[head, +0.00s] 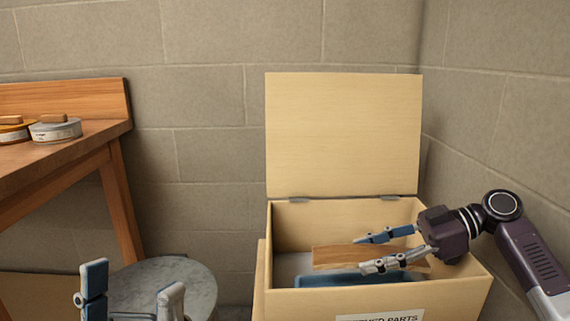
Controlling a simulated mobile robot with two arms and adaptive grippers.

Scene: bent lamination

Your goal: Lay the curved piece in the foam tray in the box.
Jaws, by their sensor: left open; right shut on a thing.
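The curved piece (335,257) is a brown wooden strip inside the open box (278,230), just behind the blue foam tray (330,281) as seen here. My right gripper (361,253) reaches into the box from the right and is shut on the curved piece, one finger behind it and one in front. The fingers hide part of the piece, and the box's front wall hides the lower part of the tray. I cannot tell whether the piece touches the tray. My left gripper (132,293) is open and empty at the lower left, away from the box.
The box's hinged lid (343,135) stands upright at the back. A round grey-topped stool or table (175,275) is left of the box. A wooden bench (75,145) at the far left carries round tins (56,130). Block walls close off the back and right.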

